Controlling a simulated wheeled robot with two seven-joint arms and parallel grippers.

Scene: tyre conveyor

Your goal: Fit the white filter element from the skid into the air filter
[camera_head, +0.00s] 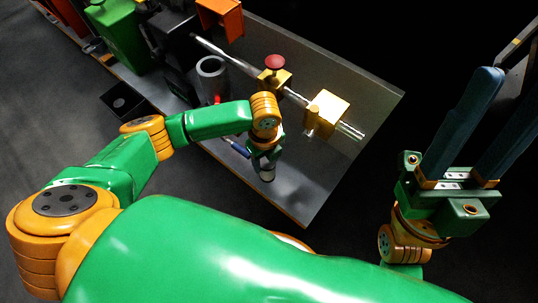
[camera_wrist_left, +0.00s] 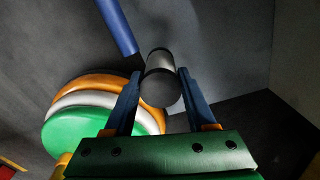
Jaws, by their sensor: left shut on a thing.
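My left gripper (camera_head: 266,158) points down over the right front part of the skid (camera_head: 335,75). In the left wrist view its fingers are shut on a pale grey cylinder with a dark end (camera_wrist_left: 161,88), which looks like the filter element. Its lower end shows below the gripper in the head view (camera_head: 267,174). An upright grey cylinder with an open, dark top (camera_head: 212,70) stands on the skid, left of and behind the gripper; it looks like the air filter housing. My right gripper (camera_head: 510,78) is open and empty, off the skid's right side.
A clear pipe with yellow blocks (camera_head: 326,110) and a red knob (camera_head: 275,62) crosses the skid behind the left gripper. A green box (camera_head: 122,38) and an orange bracket (camera_head: 220,17) stand farther back. A blue rod (camera_wrist_left: 117,24) lies near the held cylinder.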

